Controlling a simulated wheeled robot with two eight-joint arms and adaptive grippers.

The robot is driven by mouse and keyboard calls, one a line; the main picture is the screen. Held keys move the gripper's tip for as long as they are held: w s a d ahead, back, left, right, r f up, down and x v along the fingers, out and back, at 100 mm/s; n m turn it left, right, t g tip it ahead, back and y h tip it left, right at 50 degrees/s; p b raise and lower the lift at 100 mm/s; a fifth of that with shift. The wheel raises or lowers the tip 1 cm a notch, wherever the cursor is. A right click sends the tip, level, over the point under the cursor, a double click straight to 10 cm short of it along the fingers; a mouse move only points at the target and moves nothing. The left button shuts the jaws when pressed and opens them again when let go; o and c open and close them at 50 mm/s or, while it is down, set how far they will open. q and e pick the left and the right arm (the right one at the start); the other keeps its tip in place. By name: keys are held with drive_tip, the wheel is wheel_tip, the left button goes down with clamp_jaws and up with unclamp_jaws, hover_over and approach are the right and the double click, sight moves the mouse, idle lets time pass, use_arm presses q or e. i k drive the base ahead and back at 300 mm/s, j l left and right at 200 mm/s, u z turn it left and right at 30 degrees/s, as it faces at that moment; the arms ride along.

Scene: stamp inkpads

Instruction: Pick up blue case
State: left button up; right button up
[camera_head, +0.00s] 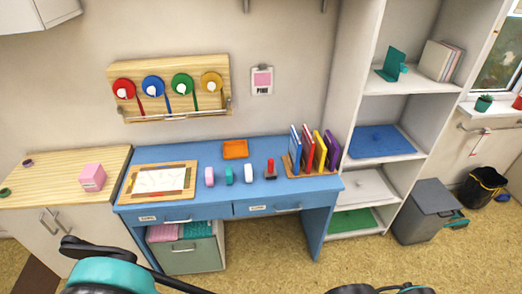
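A blue, flat, case-like piece (295,147) stands upright at the left end of a wooden rack (308,173) on the right part of the blue desk. Red, yellow and purple pieces of similar shape stand to its right in the same rack. Black and teal parts of my own arms show along the bottom edge, at the left and at the right, well apart from the rack. I cannot make out fingertips of either gripper there.
The blue desk (213,191) also holds an orange tray (235,149), a framed sheet (158,181), small pink, teal and white pieces, and a red-handled stamp (270,170). A shelf unit (349,110) stands right of the desk. A grey bin (425,212) stands beyond it.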

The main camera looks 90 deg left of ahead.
sight(295, 148)
drive_tip(key=u, duration=2.7)
drive_tip(key=l+u, duration=0.1)
drive_tip(key=u, duration=0.25)
drive_tip(key=i+l+u, duration=0.15)
drive_tip(key=u, duration=0.2)
drive_tip(key=l+u, duration=0.15)
drive_tip(key=u, duration=0.25)
drive_tip(key=i+l+u, duration=0.1)
drive_tip(key=l+u, duration=0.15)
drive_tip(key=l, duration=0.65)
drive_tip(key=l+u, duration=0.25)
drive_tip(key=l, duration=0.65)
drive_tip(key=i+l, duration=0.45)
drive_tip(key=l, duration=0.25)
